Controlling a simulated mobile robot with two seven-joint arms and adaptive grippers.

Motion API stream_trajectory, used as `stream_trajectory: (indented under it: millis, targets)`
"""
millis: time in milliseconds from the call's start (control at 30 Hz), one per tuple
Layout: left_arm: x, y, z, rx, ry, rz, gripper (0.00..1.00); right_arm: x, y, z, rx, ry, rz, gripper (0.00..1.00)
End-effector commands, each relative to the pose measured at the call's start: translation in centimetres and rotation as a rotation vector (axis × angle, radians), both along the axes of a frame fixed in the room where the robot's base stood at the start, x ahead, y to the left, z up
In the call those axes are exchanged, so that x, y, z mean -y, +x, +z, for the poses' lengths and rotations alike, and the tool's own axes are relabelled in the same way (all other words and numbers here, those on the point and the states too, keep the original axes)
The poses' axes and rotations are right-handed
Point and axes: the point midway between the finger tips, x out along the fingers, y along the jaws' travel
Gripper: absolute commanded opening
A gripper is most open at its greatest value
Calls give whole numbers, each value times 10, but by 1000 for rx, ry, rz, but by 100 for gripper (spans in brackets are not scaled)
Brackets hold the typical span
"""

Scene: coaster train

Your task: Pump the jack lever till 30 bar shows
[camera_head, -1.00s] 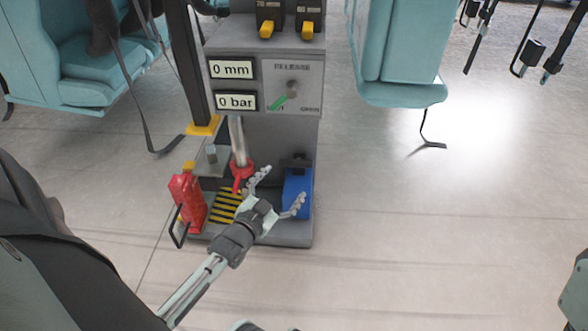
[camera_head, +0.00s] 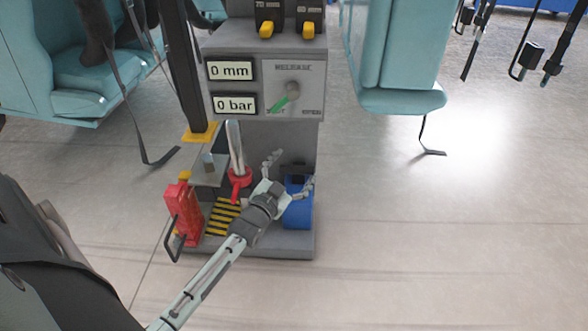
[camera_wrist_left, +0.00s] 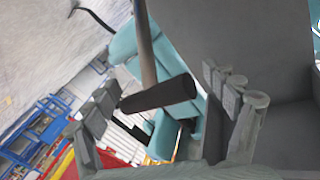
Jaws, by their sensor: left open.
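The jack unit is a grey stand (camera_head: 222,47) with two readouts. The upper display (camera_head: 229,71) reads 0 mm and the pressure display (camera_head: 235,104) reads 0 bar. The green release handle (camera_head: 285,101) points down-left, to the SHUT side. A silver ram (camera_head: 235,146) stands in a red collar. My left gripper (camera_head: 290,171) is open and empty in front of the blue block (camera_head: 299,212). In the left wrist view, a black grip on a grey bar (camera_wrist_left: 160,95), apparently the lever, lies between the spread fingers (camera_wrist_left: 168,100). I cannot tell whether they touch it. My right gripper is out of view.
A red can (camera_head: 183,212) with a black handle stands left of a striped plate (camera_head: 222,216). Teal seats (camera_head: 400,60) with hanging straps flank the stand. A dark post (camera_head: 185,70) rises at its left. The floor to the right is clear.

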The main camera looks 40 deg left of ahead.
Motion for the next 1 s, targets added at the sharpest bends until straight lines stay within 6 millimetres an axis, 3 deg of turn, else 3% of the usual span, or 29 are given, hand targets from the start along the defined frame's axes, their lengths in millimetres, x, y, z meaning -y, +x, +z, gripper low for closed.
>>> stream_trajectory:
  millis: [167,733,1000]
  targets:
    - [0,0,0,0,0,0,86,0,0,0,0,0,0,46]
    - [0,0,1,3,-5,0,15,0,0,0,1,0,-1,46]
    - [-2,3,7,6,-9,1,12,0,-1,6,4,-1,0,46]
